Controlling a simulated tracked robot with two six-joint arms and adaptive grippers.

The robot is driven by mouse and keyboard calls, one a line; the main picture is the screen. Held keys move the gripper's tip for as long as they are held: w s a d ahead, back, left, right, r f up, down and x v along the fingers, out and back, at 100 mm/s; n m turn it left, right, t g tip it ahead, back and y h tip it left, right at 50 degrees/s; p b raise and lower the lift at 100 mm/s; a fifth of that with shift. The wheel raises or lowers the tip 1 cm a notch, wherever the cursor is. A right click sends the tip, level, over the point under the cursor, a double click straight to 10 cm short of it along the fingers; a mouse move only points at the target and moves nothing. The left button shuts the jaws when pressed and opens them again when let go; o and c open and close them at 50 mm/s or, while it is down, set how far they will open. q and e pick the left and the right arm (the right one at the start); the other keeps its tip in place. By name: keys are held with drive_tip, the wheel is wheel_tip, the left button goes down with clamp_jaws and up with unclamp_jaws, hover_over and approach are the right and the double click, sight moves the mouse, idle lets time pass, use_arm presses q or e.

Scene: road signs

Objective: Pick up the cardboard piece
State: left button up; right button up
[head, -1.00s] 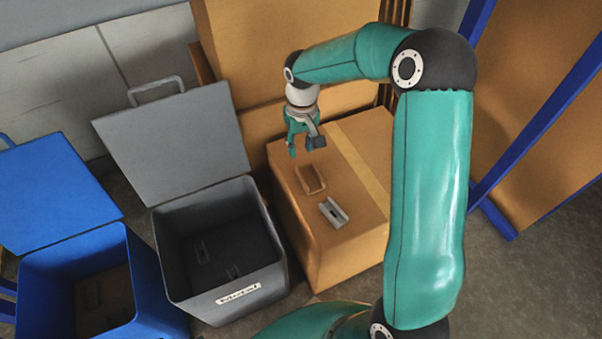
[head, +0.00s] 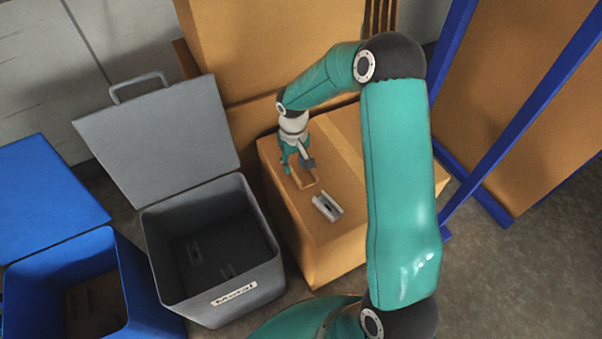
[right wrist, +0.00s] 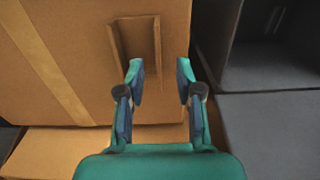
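The cardboard piece (head: 305,179) is a small brown channel-shaped piece lying on top of a large cardboard box (head: 325,255). In the right wrist view the cardboard piece (right wrist: 134,50) lies just beyond the fingertips, toward the left finger. My right gripper (head: 297,165) is above its far end and partly hides it. In the right wrist view the right gripper (right wrist: 160,68) is open, with nothing between its fingers. I cannot tell whether the fingers touch the piece. My left gripper is not in view.
A grey metal piece (head: 327,207) lies on the same box, close to the cardboard piece. An open grey bin (head: 222,300) with small pieces inside stands to the left. An open blue bin (head: 140,285) is further left. A blue frame (head: 520,105) stands at the right.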

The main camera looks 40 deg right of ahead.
sight(295, 171)
wheel_tip(295, 171, down, 5)
drive_tip(key=shift+d+r+b, duration=0.15)
drive_tip(key=shift+r+b, duration=0.05)
drive_tip(key=shift+b, duration=0.15)
drive_tip(key=shift+c, duration=0.3)
clamp_jaws()
